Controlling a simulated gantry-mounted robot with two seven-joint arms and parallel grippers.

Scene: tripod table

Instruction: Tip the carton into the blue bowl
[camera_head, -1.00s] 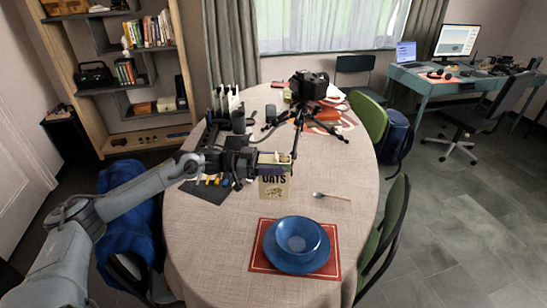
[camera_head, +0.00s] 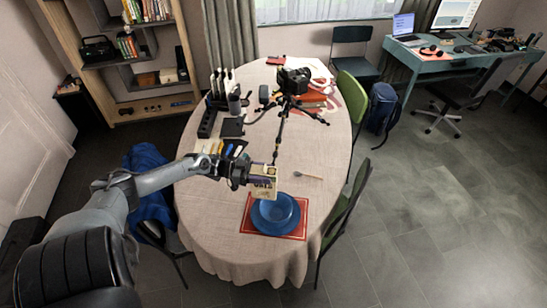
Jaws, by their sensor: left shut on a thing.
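The blue bowl (camera_head: 275,210) sits on a blue plate (camera_head: 290,226) on a red placemat (camera_head: 246,226) near the table's front end. The oats carton (camera_head: 264,188) is pale with a dark top. My left gripper (camera_head: 247,174) is shut on the carton, at its upper part. The carton is just behind the bowl in the picture and overlaps the placemat's far edge. I cannot tell how far it is above the cloth or whether it is tilted. The inside of the carton is hidden. My right gripper is not in view.
A spoon (camera_head: 308,176) lies right of the carton. A camera on a tripod (camera_head: 293,84) stands behind on the table (camera_head: 213,228). Pens (camera_head: 222,148) and a black rack (camera_head: 207,122) are at the left. Chairs (camera_head: 345,215) stand at the right edge.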

